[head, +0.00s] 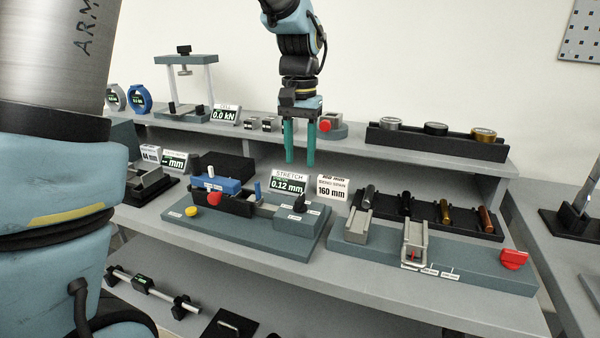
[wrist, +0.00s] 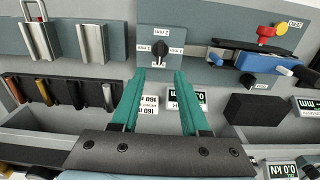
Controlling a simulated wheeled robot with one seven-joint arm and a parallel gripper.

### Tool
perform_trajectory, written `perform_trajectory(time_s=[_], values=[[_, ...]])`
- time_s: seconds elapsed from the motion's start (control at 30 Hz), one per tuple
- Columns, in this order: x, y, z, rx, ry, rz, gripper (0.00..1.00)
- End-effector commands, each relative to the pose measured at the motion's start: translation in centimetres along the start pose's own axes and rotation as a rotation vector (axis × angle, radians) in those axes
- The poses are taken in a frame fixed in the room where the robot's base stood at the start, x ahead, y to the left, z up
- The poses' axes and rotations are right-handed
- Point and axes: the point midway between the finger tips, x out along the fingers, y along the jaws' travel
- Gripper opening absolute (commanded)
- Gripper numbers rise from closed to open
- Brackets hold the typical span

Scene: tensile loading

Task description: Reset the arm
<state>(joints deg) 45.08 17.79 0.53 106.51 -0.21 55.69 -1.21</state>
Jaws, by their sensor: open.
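My gripper (head: 299,145) has two teal fingers that point down, apart from each other with nothing between them. In the head view it hangs in the air over the bench, in front of the upper shelf and above the stretch display (head: 289,184). In the wrist view the open fingers (wrist: 160,82) point toward a grey panel with a black knob (wrist: 160,48). My upper arm links rise out of the top of the head view.
The tensile unit (head: 240,205) with a blue clamp stands below left. The bending base (head: 430,258) with grey supports and a red handle is to the right. A rack (head: 425,212) holds several rods. The upper shelf carries a press frame (head: 187,85) and a weight rack (head: 435,141).

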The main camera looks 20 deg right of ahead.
Motion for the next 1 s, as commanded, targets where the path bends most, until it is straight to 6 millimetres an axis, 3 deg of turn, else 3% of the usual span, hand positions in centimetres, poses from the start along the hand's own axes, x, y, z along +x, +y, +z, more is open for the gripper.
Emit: perform_trajectory(time_s=[0.53, 0.63, 0.77, 0.9, 1.0], values=[[-0.6, 0.0, 0.1, -0.001, -0.001, 0.0, 0.45], [-0.3, -1.0, 0.5, -0.021, 0.002, 0.0, 0.45], [0.9, -5.4, 2.9, -0.116, 0.019, 0.0, 0.45], [3.3, -12.0, 8.5, -0.289, 0.053, -0.005, 0.45], [4.9, -15.6, 13.3, -0.413, 0.081, -0.013, 0.45]])
